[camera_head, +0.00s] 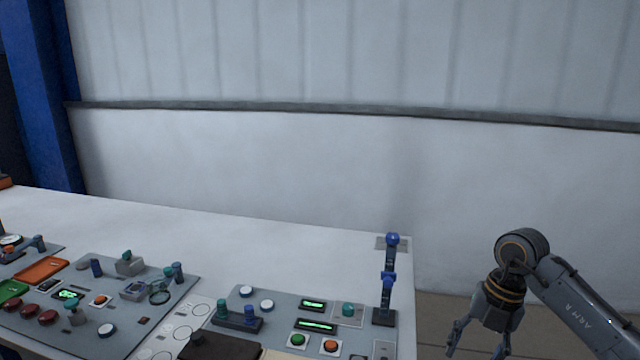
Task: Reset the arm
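My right arm (575,300), grey and marked "ARM R", comes in from the lower right. My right gripper (478,347) hangs down to the right of the table's right edge, over the floor. Its fingers are spread apart and nothing shows between them. My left arm and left gripper are not in view.
A white table (190,225) fills the lower left. It bears grey control panels (270,298) with buttons, knobs and green displays. A blue upright jointed device (388,280) stands at its right edge, left of my gripper. A dark brown block (220,346) sits at the front. A pale wall (300,165) stands behind.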

